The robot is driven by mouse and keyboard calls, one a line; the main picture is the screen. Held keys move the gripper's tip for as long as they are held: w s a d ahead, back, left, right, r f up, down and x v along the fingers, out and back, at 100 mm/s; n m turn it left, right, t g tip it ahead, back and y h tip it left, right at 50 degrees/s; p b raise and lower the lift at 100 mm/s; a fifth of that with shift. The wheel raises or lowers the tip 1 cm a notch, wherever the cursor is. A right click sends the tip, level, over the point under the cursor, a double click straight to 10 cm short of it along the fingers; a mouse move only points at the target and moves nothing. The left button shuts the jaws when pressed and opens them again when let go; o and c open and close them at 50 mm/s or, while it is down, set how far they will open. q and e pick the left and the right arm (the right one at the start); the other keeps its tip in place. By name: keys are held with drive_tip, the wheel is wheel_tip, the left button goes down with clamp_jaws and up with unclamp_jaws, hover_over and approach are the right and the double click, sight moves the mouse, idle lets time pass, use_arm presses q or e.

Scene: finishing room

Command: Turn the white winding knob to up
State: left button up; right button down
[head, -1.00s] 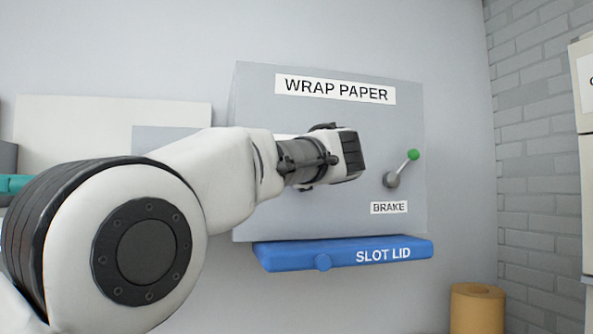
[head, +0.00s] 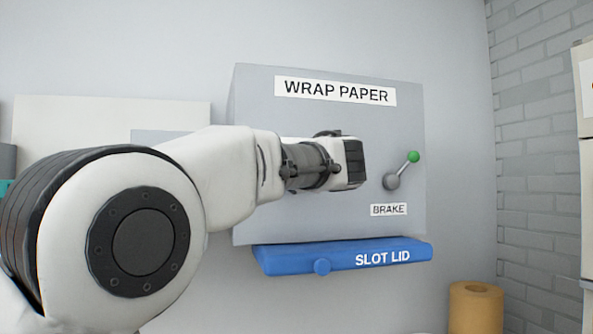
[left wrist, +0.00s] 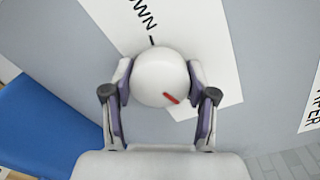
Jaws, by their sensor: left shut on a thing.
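The white winding knob (left wrist: 159,77) is round, with a red mark near its lower right edge in the left wrist view. It sits on a white label plate (left wrist: 200,45) that reads "DOWN", with a black tick above the knob in that view. My left gripper (left wrist: 160,88) is shut on the knob, one finger on each side. In the head view my left gripper (head: 350,163) is at the front of the grey wrap paper box (head: 270,88) and hides the knob. No "up" marking is readable. My right gripper is not in view.
A brake lever (head: 402,170) with a green tip is right of my left gripper. The blue slot lid (head: 340,255) sticks out below. A brown roll (head: 476,308) stands at lower right. A brick wall (head: 535,150) is on the right.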

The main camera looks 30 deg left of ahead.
use_arm(q)
drive_tip(key=shift+f, duration=0.45)
drive_tip(key=o, duration=1.2)
drive_tip(key=shift+d, duration=0.15)
drive_tip(key=shift+c, duration=0.2)
drive_tip(key=shift+d+r, duration=0.1)
drive_tip(key=shift+r, duration=0.15)
